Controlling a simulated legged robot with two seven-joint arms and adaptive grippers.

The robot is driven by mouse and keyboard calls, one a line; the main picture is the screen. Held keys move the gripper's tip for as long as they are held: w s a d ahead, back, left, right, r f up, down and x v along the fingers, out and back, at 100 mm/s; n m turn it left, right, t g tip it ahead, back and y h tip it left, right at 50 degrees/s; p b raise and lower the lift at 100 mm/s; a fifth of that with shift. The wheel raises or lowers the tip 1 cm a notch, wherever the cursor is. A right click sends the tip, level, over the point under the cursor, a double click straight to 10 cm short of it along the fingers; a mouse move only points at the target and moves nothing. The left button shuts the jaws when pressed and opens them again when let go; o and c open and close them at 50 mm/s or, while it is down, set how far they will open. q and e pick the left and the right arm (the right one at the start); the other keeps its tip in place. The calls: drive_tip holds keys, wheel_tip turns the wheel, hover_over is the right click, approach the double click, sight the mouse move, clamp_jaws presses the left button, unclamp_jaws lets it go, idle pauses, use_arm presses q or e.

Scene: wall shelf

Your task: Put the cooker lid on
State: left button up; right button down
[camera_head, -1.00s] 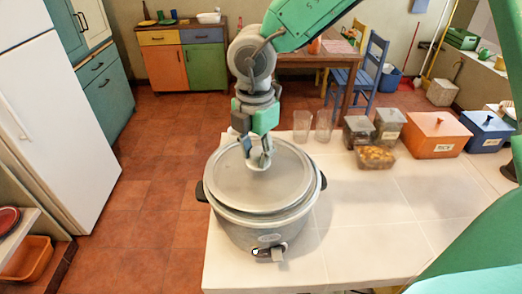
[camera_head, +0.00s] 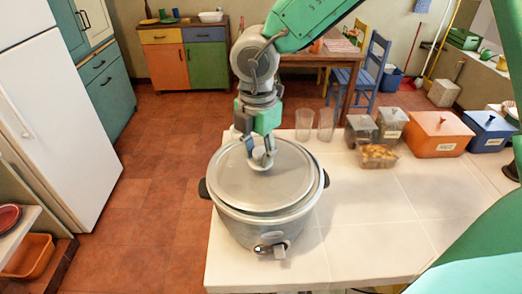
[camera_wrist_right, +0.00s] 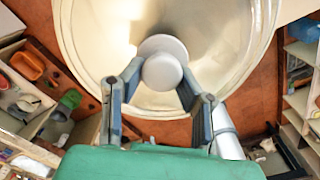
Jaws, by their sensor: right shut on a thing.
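The grey cooker (camera_head: 262,232) stands on the near left part of the white counter, with black side handles and a switch at its front. The round grey lid (camera_head: 240,186) is over its mouth, roughly level; I cannot tell whether it rests fully on the rim. My right gripper (camera_head: 262,162) comes down from above and is shut on the lid's knob. In the right wrist view, the two fingers (camera_wrist_right: 160,85) stand on either side of the pale round knob (camera_wrist_right: 162,72), with the lid (camera_wrist_right: 90,40) behind it. My left gripper is not in view.
Two clear glasses (camera_head: 315,124) stand behind the cooker. Clear containers (camera_head: 377,155), an orange box (camera_head: 437,134) and a blue box (camera_head: 488,132) line the counter's back right. The white counter (camera_head: 375,225) right of the cooker is bare. A white fridge (camera_head: 55,120) stands left.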

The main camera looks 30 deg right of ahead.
drive_tip(key=shift+a, duration=0.25)
drive_tip(key=c, duration=1.1)
unclamp_jaws()
drive_tip(key=shift+d, duration=0.25)
drive_tip(key=shift+d, duration=0.1)
drive_tip(key=shift+r, duration=0.35)
wheel_tip(320, 180, up, 11)
drive_tip(key=shift+r, duration=0.1)
